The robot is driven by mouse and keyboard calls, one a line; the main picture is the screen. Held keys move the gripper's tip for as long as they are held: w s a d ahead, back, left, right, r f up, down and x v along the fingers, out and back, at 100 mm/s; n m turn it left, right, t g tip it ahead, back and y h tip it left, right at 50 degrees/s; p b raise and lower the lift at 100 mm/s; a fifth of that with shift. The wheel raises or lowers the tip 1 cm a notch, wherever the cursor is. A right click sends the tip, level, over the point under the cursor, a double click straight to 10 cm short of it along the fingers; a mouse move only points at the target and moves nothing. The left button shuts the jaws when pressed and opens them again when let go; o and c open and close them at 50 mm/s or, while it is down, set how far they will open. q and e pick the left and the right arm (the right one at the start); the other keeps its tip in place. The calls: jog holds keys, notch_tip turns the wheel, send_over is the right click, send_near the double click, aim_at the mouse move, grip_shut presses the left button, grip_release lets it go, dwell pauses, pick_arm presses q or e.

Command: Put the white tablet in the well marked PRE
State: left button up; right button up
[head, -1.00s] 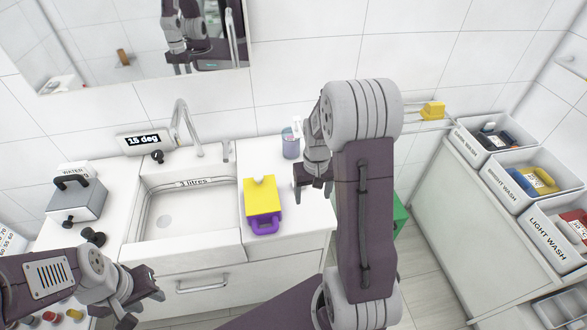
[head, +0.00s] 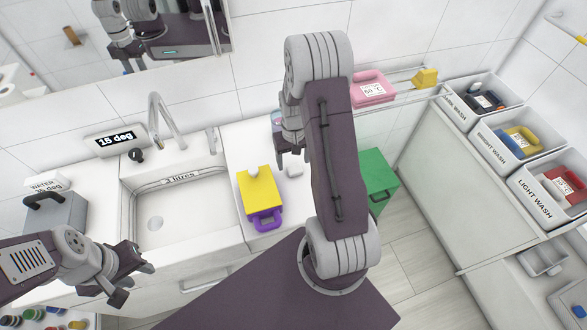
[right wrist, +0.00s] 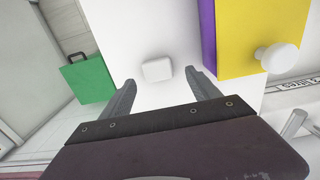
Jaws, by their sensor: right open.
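The white tablet (head: 294,170) is a small rounded block on the white counter right of the sink. It also shows in the right wrist view (right wrist: 157,69), flat on the counter. My right gripper (head: 291,157) is open and empty near the tablet. In the right wrist view its fingers (right wrist: 164,92) point toward the tablet, which lies beyond and between them, apart from both. My left gripper (head: 142,280) is empty in front of the sink; its jaw gap is hard to judge. No PRE mark is readable; a grey tray with compartments (head: 544,260) sits at the lower right.
A yellow and purple box with a white knob (head: 255,190) stands beside the tablet. The sink (head: 165,200) is to the left, with a grey water container (head: 55,215). A green box (head: 377,178) stands right of the counter. Labelled wash bins (head: 540,190) line the right.

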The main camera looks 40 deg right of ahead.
aim_at(295, 168)
jog(key=f, duration=0.3)
jog(key=shift+s+f, duration=0.25)
jog(key=shift+s, duration=0.15)
jog(key=shift+w+d+f, duration=0.1)
jog(key=shift+w, duration=0.1)
grip_shut()
